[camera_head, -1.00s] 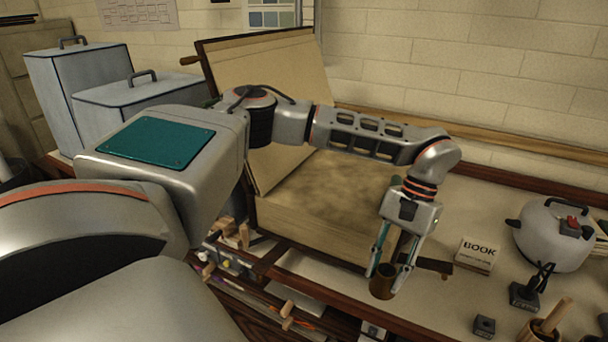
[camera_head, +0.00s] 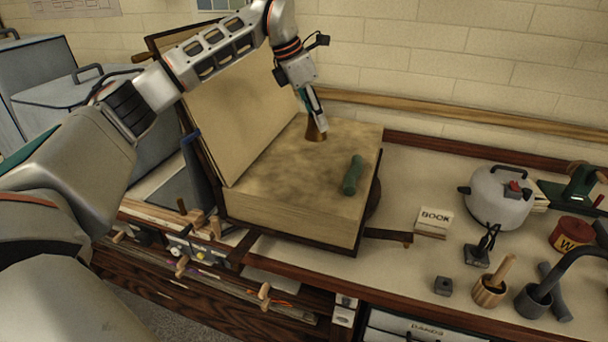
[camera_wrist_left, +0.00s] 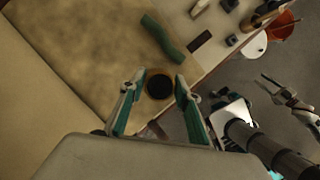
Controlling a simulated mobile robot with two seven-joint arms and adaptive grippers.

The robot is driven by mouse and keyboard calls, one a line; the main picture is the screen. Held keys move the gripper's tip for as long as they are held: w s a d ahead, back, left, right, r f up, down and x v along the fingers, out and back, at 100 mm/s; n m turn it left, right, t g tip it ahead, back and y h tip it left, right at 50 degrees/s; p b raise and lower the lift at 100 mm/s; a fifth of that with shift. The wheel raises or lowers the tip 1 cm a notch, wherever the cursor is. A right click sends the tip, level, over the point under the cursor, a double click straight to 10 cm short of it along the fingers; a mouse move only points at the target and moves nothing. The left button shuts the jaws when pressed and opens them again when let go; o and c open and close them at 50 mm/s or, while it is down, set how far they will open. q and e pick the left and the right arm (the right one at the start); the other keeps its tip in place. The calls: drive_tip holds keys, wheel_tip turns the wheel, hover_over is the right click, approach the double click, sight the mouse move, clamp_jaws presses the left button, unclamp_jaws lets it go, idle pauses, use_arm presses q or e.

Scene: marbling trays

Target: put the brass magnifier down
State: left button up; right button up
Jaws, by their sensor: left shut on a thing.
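The brass magnifier (camera_head: 316,132) is a small brown-gold piece, flared toward its lower end, over the back part of the big open book's page (camera_head: 285,165). My left gripper (camera_head: 314,112) reaches down from above and is shut on it. In the left wrist view the magnifier (camera_wrist_left: 159,86) shows as a brass ring with a dark centre between the fingertips. I cannot tell whether its lower end touches the page. My right gripper (camera_wrist_left: 277,92) appears small at the right of the left wrist view; its jaw opening is unclear.
A green roll-like object (camera_head: 352,175) lies on the page, right of the magnifier. The raised cover (camera_head: 240,110) stands at the left. A small book (camera_head: 434,222), a grey pot (camera_head: 497,197) and a wooden mortar (camera_head: 490,291) stand on the bench at right. The page's front part is clear.

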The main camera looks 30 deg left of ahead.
use_arm(q)
drive_tip(key=w+a+r+n+y, duration=0.2)
drive_tip(key=a+r+n, duration=0.1)
drive_tip(key=a+n, duration=0.25)
drive_tip(key=shift+t, duration=0.5)
drive_tip(key=f, duration=0.6)
drive_tip(key=f+p, duration=0.1)
drive_tip(key=f, duration=1.2)
drive_tip(key=shift+d, duration=0.3)
drive_tip(key=o, duration=1.2)
